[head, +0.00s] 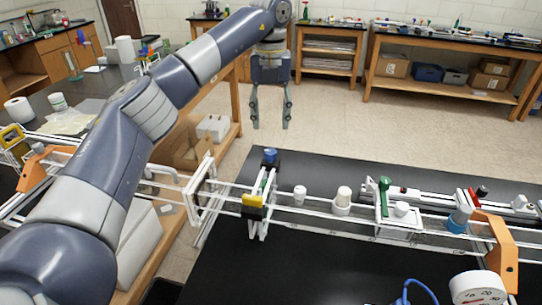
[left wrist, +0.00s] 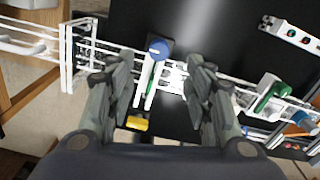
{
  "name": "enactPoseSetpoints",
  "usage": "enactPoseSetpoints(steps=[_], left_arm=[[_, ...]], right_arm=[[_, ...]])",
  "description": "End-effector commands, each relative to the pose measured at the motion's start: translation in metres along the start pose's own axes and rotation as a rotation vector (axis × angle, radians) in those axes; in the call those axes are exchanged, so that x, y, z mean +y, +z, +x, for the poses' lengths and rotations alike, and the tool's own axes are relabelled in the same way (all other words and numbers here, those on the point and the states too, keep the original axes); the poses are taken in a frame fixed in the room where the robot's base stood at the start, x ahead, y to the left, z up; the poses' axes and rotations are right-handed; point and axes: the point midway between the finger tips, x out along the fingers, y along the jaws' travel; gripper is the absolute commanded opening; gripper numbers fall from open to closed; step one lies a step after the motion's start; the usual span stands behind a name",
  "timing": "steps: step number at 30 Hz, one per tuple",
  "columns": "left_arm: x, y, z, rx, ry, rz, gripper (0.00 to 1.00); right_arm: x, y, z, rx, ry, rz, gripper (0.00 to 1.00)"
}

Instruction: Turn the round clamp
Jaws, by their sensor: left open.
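A blue round knob (head: 270,155), which looks like the round clamp, sits on top of an upright holder on the white extrusion frame (head: 320,207). In the left wrist view the blue knob (left wrist: 158,48) shows between the two fingers, near the fingertip end. My left gripper (head: 270,121) points down with its fingers apart and empty; in the head view it hangs above the knob and does not touch it. It also shows in the left wrist view (left wrist: 161,64). My right gripper is in neither view.
A yellow block (head: 254,200) sits just in front of the knob. A green handle (head: 384,185), white caps (head: 343,194) and a blue-and-white knob (head: 460,218) stand along the frame. A gauge (head: 478,290) and blue cable (head: 408,290) are at front right.

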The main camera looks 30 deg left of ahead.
Motion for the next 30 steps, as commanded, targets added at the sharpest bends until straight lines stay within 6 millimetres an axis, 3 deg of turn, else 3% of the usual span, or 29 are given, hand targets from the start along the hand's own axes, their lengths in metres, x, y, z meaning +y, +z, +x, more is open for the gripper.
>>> enactPoseSetpoints(steps=[18,30], left_arm=[[0.001,-0.001,0.094,0.002,0.001,-0.001,0.48],[0.001,0.0,0.105,0.0,0.0,0.0,0.48]], right_arm=[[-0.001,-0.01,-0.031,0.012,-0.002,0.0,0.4],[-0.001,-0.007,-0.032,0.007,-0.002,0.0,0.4]])
